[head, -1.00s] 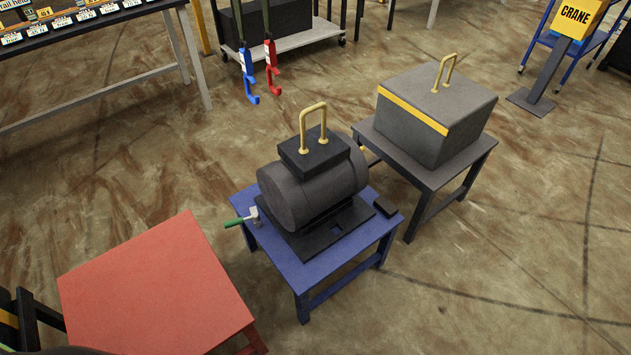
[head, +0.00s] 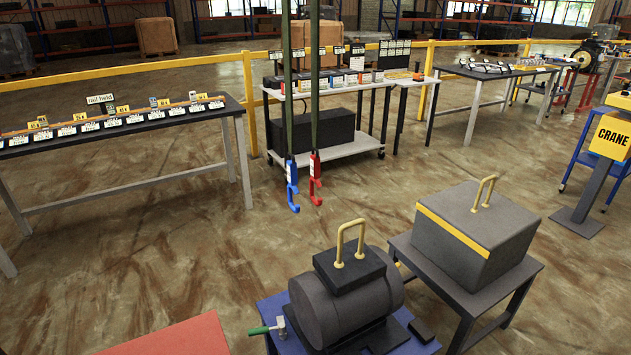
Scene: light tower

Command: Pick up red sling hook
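The red sling hook (head: 315,180) hangs in the air at the end of a dark green sling (head: 315,90). It carries a small white label and its open hook end points down. A blue sling hook (head: 292,185) hangs close beside it on the left, on its own sling. Both are beyond the motor (head: 345,300) and its yellow lifting handle. Neither of my grippers shows in the head view, and nothing holds the red hook from the side.
A grey box (head: 475,235) with a yellow handle stands on a dark table at right. A red table (head: 175,338) is at bottom left. A yellow CRANE post (head: 612,135) stands at far right. Open floor (head: 150,240) lies left of the hooks.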

